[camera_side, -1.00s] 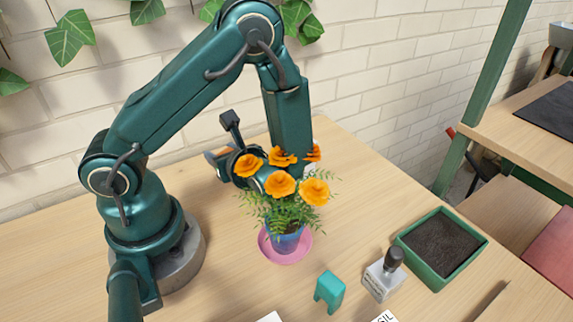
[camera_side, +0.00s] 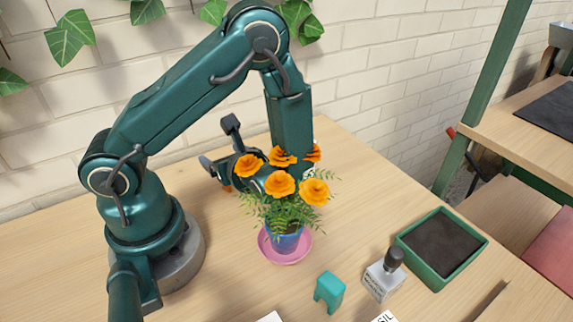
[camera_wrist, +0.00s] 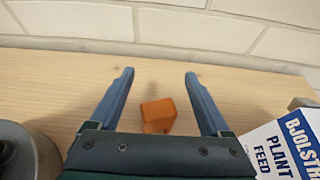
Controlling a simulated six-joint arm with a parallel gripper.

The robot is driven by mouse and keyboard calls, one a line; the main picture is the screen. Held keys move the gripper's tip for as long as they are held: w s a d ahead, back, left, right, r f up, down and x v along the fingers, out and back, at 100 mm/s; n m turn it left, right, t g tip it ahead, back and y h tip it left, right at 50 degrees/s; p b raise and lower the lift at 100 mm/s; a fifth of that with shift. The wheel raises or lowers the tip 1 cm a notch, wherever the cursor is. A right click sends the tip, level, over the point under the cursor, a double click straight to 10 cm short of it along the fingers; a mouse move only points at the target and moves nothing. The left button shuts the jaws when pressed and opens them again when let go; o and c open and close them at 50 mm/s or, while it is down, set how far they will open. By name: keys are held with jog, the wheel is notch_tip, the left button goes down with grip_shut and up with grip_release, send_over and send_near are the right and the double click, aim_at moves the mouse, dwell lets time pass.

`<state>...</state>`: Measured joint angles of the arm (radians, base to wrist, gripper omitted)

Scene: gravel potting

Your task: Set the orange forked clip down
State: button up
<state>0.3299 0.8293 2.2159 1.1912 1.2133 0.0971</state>
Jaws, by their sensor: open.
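The orange forked clip (camera_wrist: 158,114) shows in the wrist view between the two fingers of my gripper (camera_wrist: 159,75), with a visible gap on each side. My gripper is open and not closed on it. In the side view only a small orange part of the clip (camera_side: 227,188) shows, low beside my gripper (camera_side: 208,172), behind the flowers. It appears to be down on the wooden table (camera_wrist: 60,95), but its contact with the wood and its fork are hidden.
Orange flowers in a blue pot (camera_side: 287,241) stand on a pink saucer (camera_side: 300,254) in front of my gripper. A plant feed box (camera_wrist: 280,150) is close on the right in the wrist view. A teal clip (camera_side: 330,289), a bottle (camera_side: 383,278) and a green tray (camera_side: 460,275) stand farther right.

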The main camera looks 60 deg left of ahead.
jog(key=shift+r, duration=0.4)
jog(key=v, duration=0.6)
jog(key=shift+d+r, duration=0.15)
jog(key=shift+d, duration=0.15)
jog(key=s+d+r+n+t+h, duration=0.1)
jog(key=d+r+n+t+h, duration=0.4)
jog(key=n+h, duration=0.8)
jog(key=d+r+n, duration=0.3)
jog(key=d+n, duration=0.1)
jog(key=d, duration=0.1)
jog(key=shift+r+n+t+h, duration=0.3)
jog(key=shift+r+n+t, duration=0.1)
